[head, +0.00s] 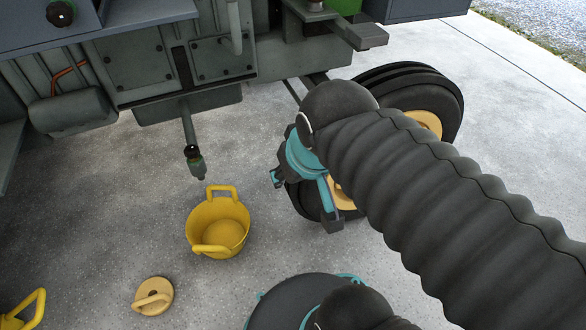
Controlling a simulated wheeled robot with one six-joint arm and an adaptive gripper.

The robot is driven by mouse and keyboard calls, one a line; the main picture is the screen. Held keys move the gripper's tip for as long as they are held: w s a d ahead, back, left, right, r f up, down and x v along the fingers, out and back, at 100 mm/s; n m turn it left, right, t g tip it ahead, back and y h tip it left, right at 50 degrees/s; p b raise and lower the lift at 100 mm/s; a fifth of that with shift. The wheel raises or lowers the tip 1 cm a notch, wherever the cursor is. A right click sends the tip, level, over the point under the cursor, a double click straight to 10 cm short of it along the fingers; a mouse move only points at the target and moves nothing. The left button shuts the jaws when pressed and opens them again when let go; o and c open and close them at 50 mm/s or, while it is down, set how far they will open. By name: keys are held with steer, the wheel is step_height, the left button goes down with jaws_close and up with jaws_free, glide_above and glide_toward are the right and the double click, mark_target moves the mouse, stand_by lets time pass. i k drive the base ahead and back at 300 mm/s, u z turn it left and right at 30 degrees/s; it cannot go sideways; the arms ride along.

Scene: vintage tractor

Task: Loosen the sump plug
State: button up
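A short grey pipe hangs from the tractor's underside and ends in a dark ring with a green-grey fitting (197,167), which looks like the sump plug. It hangs above and a little left of a yellow bucket (217,228) on the floor. Whether the plug is tight or loose cannot be told from here. My gripper (304,200), teal and dark, is to the right of the plug, well apart from it, in front of the small front wheel. Its two fingers appear spread, with nothing seen between them. My dark ribbed arm hides part of the wheel.
The tractor's grey body (140,60) fills the top. A black tyre with a yellow hub (428,120) stands behind my arm. A round tan lid with a handle (154,296) lies on the concrete. Another yellow container (30,310) is at the lower left.

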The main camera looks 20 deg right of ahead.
mark_target(192, 151)
steer(key=k, duration=1.25)
steer(key=u, duration=0.85)
steer(key=i, duration=1.4)
steer(key=z, duration=0.9)
